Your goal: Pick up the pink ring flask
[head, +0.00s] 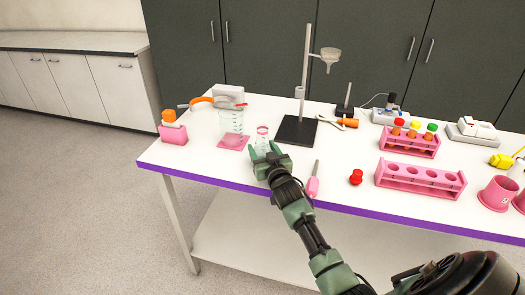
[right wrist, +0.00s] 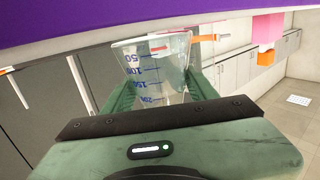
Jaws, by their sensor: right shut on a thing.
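The pink ring flask (head: 262,138) is a small clear glass flask with a pink ring near its top, near the front edge of the white table. My right gripper (head: 271,157) reaches in from the front and is shut on it. In the right wrist view the clear flask (right wrist: 158,66), with blue volume marks, is between the two green fingers; its pink ring cannot be made out there. Whether the flask is clear of the table top cannot be told. My left gripper is not in view.
A larger beaker (head: 231,122) on a pink mat stands close behind on the left. A stand with a black base (head: 296,131) is behind on the right. A pink-handled tool (head: 313,184), red cap (head: 356,177) and pink racks (head: 420,181) lie to the right.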

